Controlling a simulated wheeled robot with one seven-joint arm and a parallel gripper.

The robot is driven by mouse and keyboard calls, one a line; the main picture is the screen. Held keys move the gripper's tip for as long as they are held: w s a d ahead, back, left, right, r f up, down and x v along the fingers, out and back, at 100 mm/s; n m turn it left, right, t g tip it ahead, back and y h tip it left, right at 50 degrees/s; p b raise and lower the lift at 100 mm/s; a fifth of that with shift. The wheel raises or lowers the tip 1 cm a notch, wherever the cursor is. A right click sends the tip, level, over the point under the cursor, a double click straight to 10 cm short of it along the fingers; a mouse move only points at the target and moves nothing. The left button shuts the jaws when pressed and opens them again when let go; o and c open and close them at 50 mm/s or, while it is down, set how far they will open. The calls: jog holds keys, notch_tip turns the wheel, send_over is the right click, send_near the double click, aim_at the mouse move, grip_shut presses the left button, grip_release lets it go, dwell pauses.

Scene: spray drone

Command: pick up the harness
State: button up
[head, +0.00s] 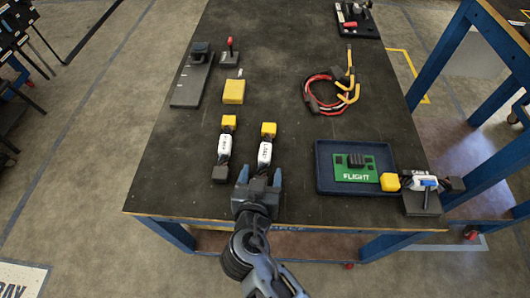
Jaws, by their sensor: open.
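Two similar short pieces lie side by side, each with a yellow end, a white labelled sleeve and a dark end: a left labelled piece (224,148) and a right labelled piece (265,153). A looped red and black cable (309,98) with yellow parts lies farther back at the right. I cannot tell for certain which of these is the harness; the labels are too small to read. My gripper (260,174) is open, its two blue fingers on either side of the right piece's near end, which it partly hides. Whether it touches is unclear.
A blue tray (325,183) holds a green board (355,174). Beside it a third labelled piece (420,183) rests on a grey block (421,204). A yellow block (233,92), a grey plate (190,87) and a red-handled lever (229,50) stand farther back. The table middle is clear.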

jog(key=shift+c, duration=0.3)
jog(key=c, duration=1)
jog(key=shift+c, duration=0.4)
jog(key=shift+r, duration=0.15)
